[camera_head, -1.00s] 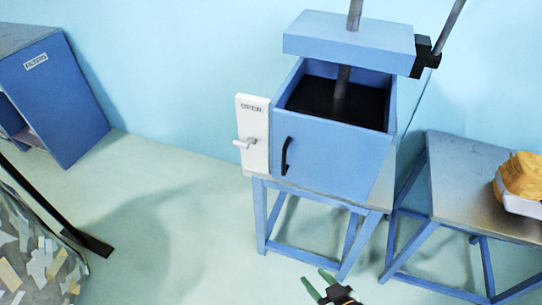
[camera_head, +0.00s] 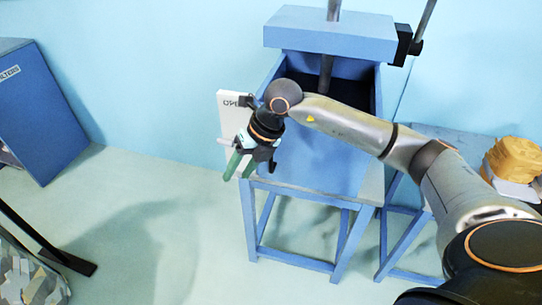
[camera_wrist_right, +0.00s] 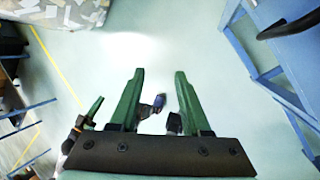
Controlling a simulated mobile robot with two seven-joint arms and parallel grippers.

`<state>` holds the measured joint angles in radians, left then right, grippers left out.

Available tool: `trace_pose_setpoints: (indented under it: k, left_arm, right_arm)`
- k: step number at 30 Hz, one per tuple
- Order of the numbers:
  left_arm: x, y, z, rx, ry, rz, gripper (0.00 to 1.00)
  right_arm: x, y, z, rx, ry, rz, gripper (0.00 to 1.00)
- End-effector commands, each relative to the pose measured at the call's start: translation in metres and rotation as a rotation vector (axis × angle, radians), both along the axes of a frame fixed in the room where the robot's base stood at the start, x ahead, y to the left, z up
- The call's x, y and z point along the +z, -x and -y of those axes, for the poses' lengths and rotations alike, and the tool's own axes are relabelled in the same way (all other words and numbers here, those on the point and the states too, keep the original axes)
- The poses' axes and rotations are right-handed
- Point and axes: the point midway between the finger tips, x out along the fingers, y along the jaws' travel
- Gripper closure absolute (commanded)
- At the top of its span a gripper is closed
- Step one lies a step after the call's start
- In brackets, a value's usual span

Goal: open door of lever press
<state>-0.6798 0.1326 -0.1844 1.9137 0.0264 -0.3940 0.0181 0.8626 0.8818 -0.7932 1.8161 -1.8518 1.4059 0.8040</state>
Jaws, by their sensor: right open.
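The blue lever press (camera_head: 330,160) stands on a blue stand, its front door face partly covered by my right arm. A white panel marked OPEN (camera_head: 230,104) is at its left edge; the peg on it is hidden behind my gripper. My right gripper (camera_head: 237,176) is open, with green fingers pointing down, in front of the panel's lower part in the head view. In the right wrist view, the empty fingers (camera_wrist_right: 160,75) are apart over floor. The black door handle (camera_wrist_right: 292,24) shows at the top right there, away from the fingers.
A blue filters cabinet (camera_head: 38,110) stands at the left. A side table (camera_head: 445,140) with a yellow-brown lump (camera_head: 514,158) in a white tray is at the right. A scrap-filled bin (camera_head: 30,280) is at lower left.

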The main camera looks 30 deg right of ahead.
Motion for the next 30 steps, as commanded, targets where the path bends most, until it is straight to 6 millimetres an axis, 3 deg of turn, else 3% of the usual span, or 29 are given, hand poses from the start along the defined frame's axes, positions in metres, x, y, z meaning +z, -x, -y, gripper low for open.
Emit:
trace_pose_setpoints:
  k: [1, 3, 6, 9, 14, 24, 30]
  left_arm:
    - [-0.004, 0.0, 0.0, 0.0, 0.0, 0.001, 1.0]
    - [-0.005, 0.0, 0.0, 0.0, 0.0, 0.001, 1.0]
    - [-0.006, 0.0, 0.0, 0.0, 0.0, 0.001, 1.0]
    - [-0.006, 0.0, 0.0, 0.0, 0.0, 0.001, 1.0]
    - [-0.005, -0.001, 0.0, 0.001, 0.001, 0.002, 1.0]
    - [0.001, -0.001, 0.0, 0.001, 0.001, 0.002, 1.0]
    - [0.002, -0.001, 0.0, 0.001, 0.001, 0.002, 1.0]
  right_arm:
    - [0.01, -0.011, 0.032, -0.058, 0.112, 0.03, 0.53]
    - [0.023, -0.019, 0.068, -0.133, 0.231, 0.053, 0.53]
    - [0.038, -0.024, 0.102, -0.214, 0.338, 0.074, 0.53]
    - [0.044, -0.026, 0.118, -0.255, 0.389, 0.083, 0.53]
    - [0.031, -0.031, 0.122, -0.263, 0.399, 0.081, 0.53]
    - [-0.032, -0.056, 0.127, -0.261, 0.395, 0.081, 0.53]
    - [-0.058, -0.067, 0.13, -0.259, 0.394, 0.084, 0.53]
